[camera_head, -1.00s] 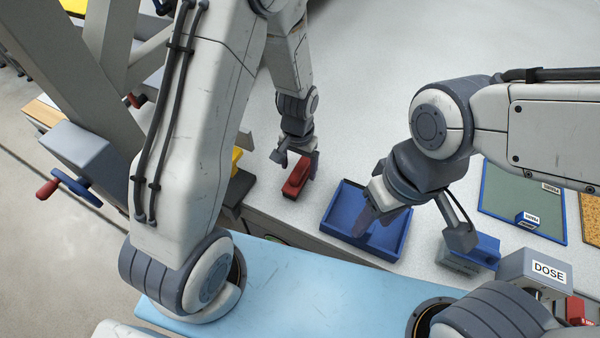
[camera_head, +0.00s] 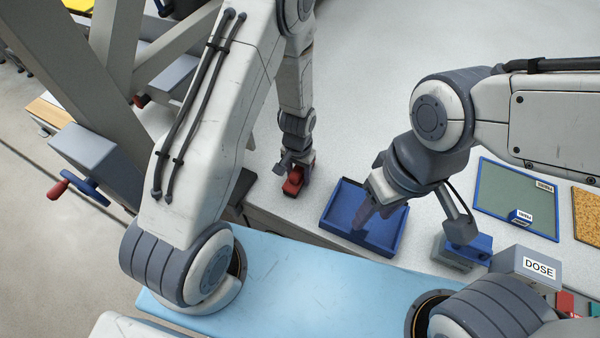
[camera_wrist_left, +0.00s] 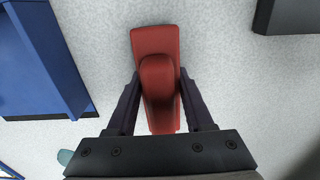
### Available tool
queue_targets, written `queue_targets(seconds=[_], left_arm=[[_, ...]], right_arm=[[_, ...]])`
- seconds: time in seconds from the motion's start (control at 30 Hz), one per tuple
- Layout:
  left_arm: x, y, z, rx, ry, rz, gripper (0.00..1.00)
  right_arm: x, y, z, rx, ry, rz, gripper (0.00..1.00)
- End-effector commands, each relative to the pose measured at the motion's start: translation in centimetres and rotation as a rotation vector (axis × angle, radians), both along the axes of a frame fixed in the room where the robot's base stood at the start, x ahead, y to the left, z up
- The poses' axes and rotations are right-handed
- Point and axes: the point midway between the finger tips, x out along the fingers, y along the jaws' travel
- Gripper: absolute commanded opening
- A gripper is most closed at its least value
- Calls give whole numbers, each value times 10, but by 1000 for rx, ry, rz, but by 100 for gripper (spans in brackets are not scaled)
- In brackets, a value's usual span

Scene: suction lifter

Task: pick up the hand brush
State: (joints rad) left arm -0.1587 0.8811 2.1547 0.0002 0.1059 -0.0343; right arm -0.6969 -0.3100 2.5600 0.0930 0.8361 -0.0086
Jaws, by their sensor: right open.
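The hand brush (camera_head: 293,187) is a red block with a raised rounded grip, lying on the light speckled table left of the blue tray. In the left wrist view the brush (camera_wrist_left: 153,42) stands upright in the picture. My left gripper (camera_head: 296,172) is right over it. The far side of the brush is partly hidden by my left gripper in the head view.
The blue tray (camera_head: 333,222) stands right of the brush; its wall also shows in the left wrist view (camera_wrist_left: 38,60). A dark block (camera_wrist_left: 292,14) lies at that view's upper right. A green mat (camera_head: 510,195) and a DOSE box (camera_head: 522,267) are farther right. The table behind is clear.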

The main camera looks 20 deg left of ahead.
Motion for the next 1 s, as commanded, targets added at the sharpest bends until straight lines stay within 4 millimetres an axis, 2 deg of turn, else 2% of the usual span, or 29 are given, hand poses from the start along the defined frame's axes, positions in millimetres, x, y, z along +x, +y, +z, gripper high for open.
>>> queue_targets(seconds=[0.47, 0.57, 0.7, 1.0], left_arm=[[1, 0, 8, -1, -4, 0, 0], [2, 0, 17, -1, -6, 0, 0], [2, 0, 40, -2, -10, 0, 0], [-64, -22, 79, -1, -6, -5, 0]], right_arm=[[0, 0, -5, 0, 0, 0, 50], [0, 0, -11, 0, 0, -1, 50], [0, 0, -23, 0, 0, -3, 50], [0, 0, -44, 0, 1, -7, 50]])
